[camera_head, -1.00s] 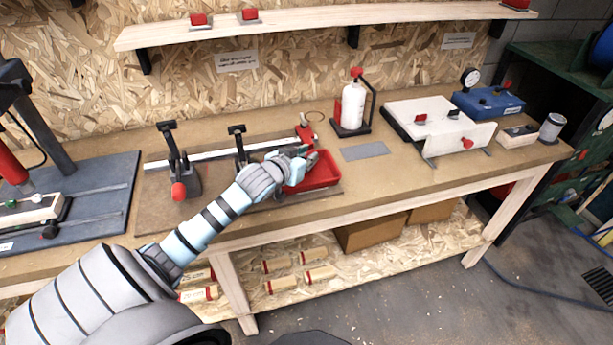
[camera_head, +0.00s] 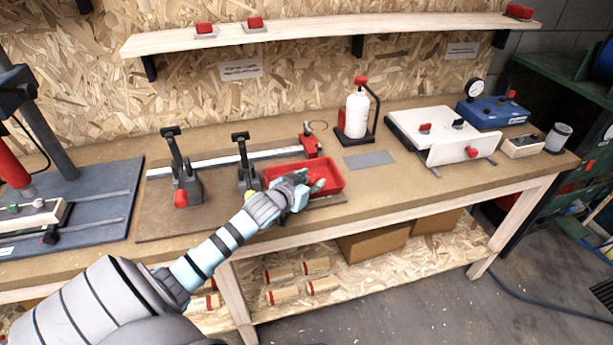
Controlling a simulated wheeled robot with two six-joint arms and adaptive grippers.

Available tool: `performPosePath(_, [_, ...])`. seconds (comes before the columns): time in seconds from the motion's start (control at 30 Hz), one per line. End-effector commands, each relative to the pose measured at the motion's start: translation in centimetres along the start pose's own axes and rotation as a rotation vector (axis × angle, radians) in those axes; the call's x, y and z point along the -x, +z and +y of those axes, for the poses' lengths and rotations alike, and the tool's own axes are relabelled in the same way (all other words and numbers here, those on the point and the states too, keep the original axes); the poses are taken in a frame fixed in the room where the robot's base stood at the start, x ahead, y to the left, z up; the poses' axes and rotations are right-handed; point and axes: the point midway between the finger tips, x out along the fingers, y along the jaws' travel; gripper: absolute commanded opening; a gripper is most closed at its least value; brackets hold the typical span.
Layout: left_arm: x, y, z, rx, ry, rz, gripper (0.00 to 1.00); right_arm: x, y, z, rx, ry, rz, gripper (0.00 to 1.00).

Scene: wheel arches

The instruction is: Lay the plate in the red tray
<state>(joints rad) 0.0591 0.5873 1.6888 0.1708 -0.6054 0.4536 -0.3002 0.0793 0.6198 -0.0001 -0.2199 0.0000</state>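The red tray (camera_head: 330,174) sits on the bench, near its front edge. My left gripper (camera_head: 315,184) is over the tray and hides part of its inside and front wall. Its fingers are small and overlap the tray, so I cannot tell whether they are open or shut, or hold anything. A flat grey rectangular plate (camera_head: 369,160) lies on the bench to the right of the tray, apart from it. My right gripper is not in view.
Black toggle clamps (camera_head: 186,178) and a metal rail stand left of the tray. A white bottle (camera_head: 356,115) stands behind it. A white fixture (camera_head: 437,134) and a blue gauge box (camera_head: 492,110) are at right. Bare bench lies around the grey plate.

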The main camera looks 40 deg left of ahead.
Motion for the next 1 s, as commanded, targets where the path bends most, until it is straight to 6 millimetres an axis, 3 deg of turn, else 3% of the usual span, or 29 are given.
performPosePath(0.17, [2.3, -0.1, -0.1, -0.006, 0.000, -0.002, 0.36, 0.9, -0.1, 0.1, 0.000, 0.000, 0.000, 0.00])
performPosePath(0.4, [8.4, -0.3, -0.1, -0.008, 0.001, -0.004, 0.36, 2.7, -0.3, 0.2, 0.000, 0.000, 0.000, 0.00])
performPosePath(0.53, [10.9, -0.3, 0.0, -0.006, 0.000, -0.003, 0.36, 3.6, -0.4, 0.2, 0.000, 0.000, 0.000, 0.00])
performPosePath(0.67, [11.8, -0.2, 0.0, -0.002, 0.001, 0.000, 0.36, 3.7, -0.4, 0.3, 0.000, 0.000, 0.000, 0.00])
performPosePath(1.0, [11.8, -0.1, 0.0, 0.000, 0.000, 0.001, 0.36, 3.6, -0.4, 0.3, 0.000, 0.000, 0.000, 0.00])
